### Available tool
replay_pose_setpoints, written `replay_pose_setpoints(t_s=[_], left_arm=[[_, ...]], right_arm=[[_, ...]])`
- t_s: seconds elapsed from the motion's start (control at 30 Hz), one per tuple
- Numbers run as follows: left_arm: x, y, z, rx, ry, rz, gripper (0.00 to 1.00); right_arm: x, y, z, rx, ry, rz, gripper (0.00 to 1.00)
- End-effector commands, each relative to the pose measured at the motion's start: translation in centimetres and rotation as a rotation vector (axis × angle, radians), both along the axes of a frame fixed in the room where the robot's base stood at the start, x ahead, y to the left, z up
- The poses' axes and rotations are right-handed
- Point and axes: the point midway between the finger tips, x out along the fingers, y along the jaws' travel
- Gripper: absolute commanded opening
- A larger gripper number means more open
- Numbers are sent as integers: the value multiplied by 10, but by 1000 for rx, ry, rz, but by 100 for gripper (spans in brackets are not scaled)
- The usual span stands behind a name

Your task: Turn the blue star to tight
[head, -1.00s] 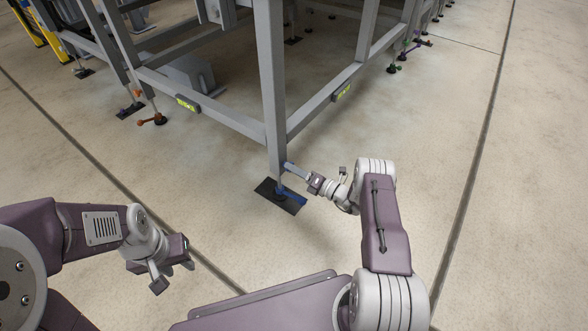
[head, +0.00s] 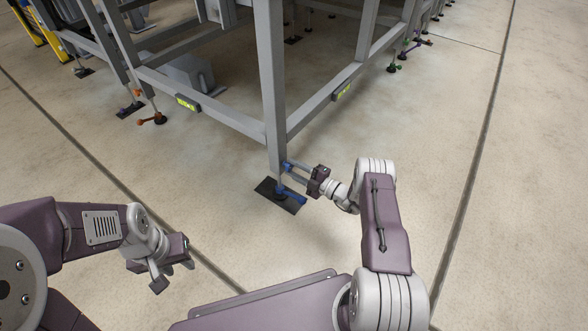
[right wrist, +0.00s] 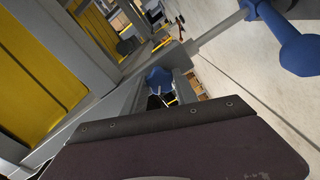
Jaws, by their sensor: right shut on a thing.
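The blue star (head: 292,196) is a blue knobbed handle low on the near grey leg, just above a dark foot plate (head: 264,188). In the right wrist view, a large blue arm with a round knob (right wrist: 300,52) fills the upper right. My right gripper (head: 289,172) is at the leg's foot, its two fingers on either side of a blue knob, shut on it. That knob (right wrist: 158,77) shows between the fingers in the right wrist view; its contact is partly hidden. My left gripper (head: 172,277) is open and empty, low over bare floor.
The grey frame's leg (head: 271,80) stands right beside my right gripper. Its low rails (head: 215,112) carry yellow-green levels (head: 187,104) and another level (head: 343,92). An orange star (head: 152,119) is on a leg at the left. The floor at the right is clear.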

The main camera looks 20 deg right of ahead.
Motion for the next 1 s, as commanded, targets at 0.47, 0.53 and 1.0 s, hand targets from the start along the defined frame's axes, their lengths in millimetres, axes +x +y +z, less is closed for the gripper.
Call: replay_pose_setpoints(t_s=[0.47,0.53,1.0], left_arm=[[0,0,-3,0,0,0,36],[0,0,-4,0,0,0,36],[0,0,-22,0,0,0,36]], right_arm=[[-1,0,-2,353,279,-1,0],[-1,0,-2,402,317,-1,0],[-2,0,-3,635,497,-3,0]])
